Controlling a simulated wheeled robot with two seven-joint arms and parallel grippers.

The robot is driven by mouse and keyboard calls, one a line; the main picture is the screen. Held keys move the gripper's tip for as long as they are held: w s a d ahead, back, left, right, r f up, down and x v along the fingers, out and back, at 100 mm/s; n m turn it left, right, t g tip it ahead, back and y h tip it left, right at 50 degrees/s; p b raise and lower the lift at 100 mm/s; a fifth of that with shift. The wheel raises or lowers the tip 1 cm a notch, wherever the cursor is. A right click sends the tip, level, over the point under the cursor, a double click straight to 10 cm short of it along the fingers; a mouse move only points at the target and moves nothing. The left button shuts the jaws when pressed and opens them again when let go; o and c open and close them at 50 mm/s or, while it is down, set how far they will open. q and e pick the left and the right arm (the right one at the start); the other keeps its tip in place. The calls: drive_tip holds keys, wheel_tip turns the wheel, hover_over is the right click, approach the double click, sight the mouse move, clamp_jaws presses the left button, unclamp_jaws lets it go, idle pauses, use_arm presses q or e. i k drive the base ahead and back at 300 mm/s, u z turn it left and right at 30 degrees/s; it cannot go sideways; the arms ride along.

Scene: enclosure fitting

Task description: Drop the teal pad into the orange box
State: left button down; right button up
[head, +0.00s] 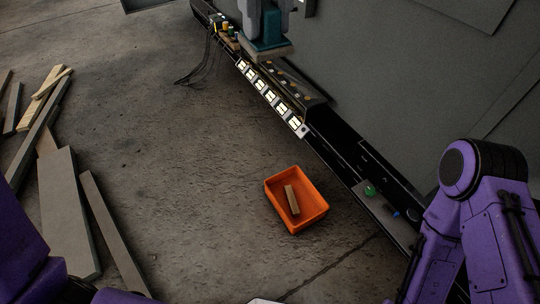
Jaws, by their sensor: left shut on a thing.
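The orange box (312,218) lies open on the floor, right of the middle of the head view. A tan block lies inside it, and I see nothing teal in it. A teal part (268,43) shows below grey blocks at the top of the view. I cannot tell whether it is the teal pad. My left arm comes in at the lower left. A pale edge at the bottom middle may belong to my left gripper; its fingertips and what they hold are hidden. My right arm stands at the right, and its gripper is out of view.
A large grey enclosure panel (420,75) fills the upper right. A row of white modules (268,96) runs along its black lower rail. Boards (66,205) lie on the floor at the left. The concrete floor between the boards and the box is clear. Thin black cables hang near the top.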

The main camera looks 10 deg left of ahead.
sight(303, 192)
drive_tip(key=u, duration=0.2)
drive_tip(key=i, duration=1.15)
drive_tip(key=z, duration=0.75)
